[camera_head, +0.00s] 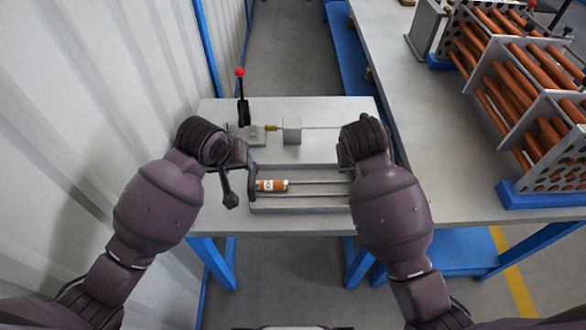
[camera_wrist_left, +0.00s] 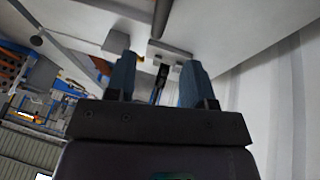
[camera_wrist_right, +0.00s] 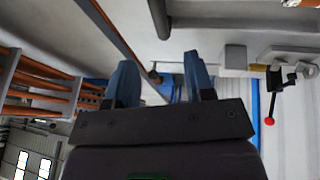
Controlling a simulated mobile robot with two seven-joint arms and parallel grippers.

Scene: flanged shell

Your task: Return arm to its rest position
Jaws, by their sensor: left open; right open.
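My left arm reaches in from the left in the head view, its wrist over the left part of the small grey table (camera_head: 330,106). My left gripper (camera_wrist_left: 158,82) shows two blue fingers set apart in the left wrist view, with nothing held between them. My right arm reaches over the right part of the same table. My right gripper (camera_wrist_right: 161,80) also shows its two blue fingers apart and empty in the right wrist view. In the head view the forearms and wrists largely hide both grippers' fingertips.
A tray with rails (camera_head: 300,208) holds an orange-and-white cylinder (camera_head: 271,185) between the arms. Behind it stand a pale block (camera_head: 291,130) and a red-knobbed lever (camera_head: 240,85). A rack of orange tubes (camera_head: 525,90) stands on the right bench. A corrugated wall (camera_head: 90,110) is close on the left.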

